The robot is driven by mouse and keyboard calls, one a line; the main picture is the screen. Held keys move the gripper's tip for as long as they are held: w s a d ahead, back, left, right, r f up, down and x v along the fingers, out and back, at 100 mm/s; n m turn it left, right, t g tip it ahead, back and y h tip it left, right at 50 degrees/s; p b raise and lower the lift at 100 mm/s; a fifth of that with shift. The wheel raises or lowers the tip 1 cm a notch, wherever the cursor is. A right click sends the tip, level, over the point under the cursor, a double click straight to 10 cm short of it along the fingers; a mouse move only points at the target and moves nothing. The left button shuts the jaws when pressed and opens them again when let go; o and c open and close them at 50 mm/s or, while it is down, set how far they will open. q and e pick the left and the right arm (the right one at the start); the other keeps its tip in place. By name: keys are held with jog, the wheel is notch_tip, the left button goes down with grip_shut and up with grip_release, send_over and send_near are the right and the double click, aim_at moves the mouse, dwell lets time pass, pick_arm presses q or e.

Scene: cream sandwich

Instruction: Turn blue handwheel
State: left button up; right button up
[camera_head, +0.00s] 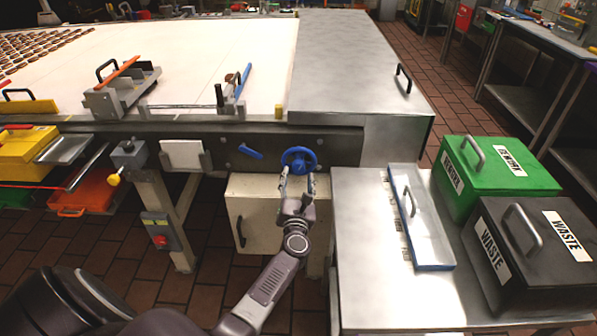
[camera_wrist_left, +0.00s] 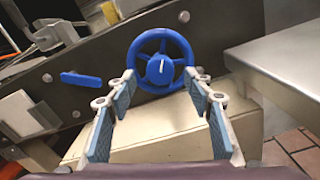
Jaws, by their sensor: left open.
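The blue handwheel (camera_head: 299,160) is mounted on the dark metal side panel of the conveyor. It shows a rim, spokes and a hub with a white mark in the left wrist view (camera_wrist_left: 160,60). My left gripper (camera_head: 298,180) is open, with its fingers pointing at the lower part of the wheel. In the left wrist view the two fingers (camera_wrist_left: 162,92) stand apart, one on each side of the wheel's lower rim. I cannot tell whether they touch it. My right gripper is not in view.
A blue lever (camera_head: 250,151) sits on the panel left of the wheel. A cream box (camera_head: 262,225) is below the wheel. A steel table (camera_head: 375,285) with a green bin (camera_head: 500,185) and a dark waste bin (camera_head: 535,270) stands to the right.

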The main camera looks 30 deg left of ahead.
aim_at(299, 170)
pick_arm(q)
jog(key=shift+x, duration=1.9)
jog(key=c, duration=1.2)
